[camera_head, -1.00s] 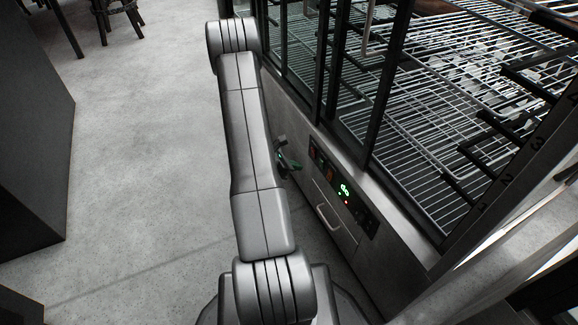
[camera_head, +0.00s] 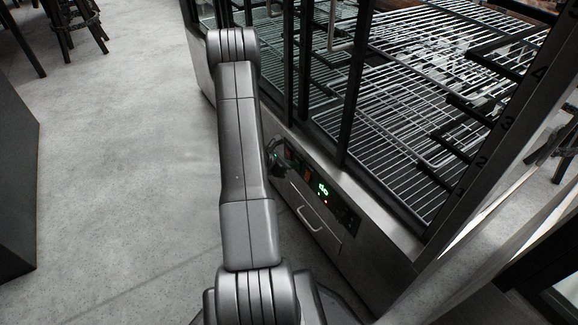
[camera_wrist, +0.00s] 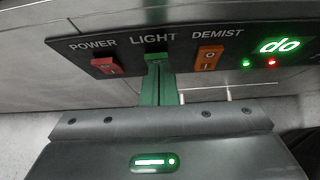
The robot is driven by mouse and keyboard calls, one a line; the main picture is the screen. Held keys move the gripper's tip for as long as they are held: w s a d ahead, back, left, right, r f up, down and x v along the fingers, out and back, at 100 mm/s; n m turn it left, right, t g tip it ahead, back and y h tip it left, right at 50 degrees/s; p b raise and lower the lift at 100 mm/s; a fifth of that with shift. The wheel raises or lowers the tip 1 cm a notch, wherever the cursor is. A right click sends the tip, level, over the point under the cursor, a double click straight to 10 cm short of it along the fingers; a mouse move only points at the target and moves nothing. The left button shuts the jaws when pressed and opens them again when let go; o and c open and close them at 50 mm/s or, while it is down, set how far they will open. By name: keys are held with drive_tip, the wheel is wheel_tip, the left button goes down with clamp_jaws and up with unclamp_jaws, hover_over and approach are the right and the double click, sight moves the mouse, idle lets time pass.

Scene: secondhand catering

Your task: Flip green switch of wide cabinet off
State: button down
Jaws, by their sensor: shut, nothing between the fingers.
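The wide cabinet (camera_head: 375,245) is a glass-fronted metal unit with wire shelves, on the right of the head view. Its dark control panel (camera_wrist: 229,60) fills the top of the wrist view. The green switch (camera_wrist: 156,57) sits under the word LIGHT, between a red POWER switch (camera_wrist: 106,66) and an orange DEMIST switch (camera_wrist: 208,57). My gripper (camera_wrist: 158,72) is shut and empty, its green fingers pointing at the green switch and covering its lower part. I cannot tell whether they touch it. In the head view my gripper (camera_head: 277,156) is partly hidden by my arm.
A lit green display (camera_head: 323,189) with small indicator lights is right of the switches. A drawer with a handle (camera_head: 308,222) is below the panel. Open grey floor (camera_head: 130,170) lies left, with a dark block (camera_head: 15,170) at the left edge and stools (camera_head: 60,30) behind.

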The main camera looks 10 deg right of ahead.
drive_tip(key=shift+w+d, duration=0.1)
drive_tip(key=shift+d, duration=0.05)
drive_tip(key=shift+r, duration=0.25)
drive_tip(key=shift+r+p, duration=0.3)
drive_tip(key=shift+r, duration=0.35)
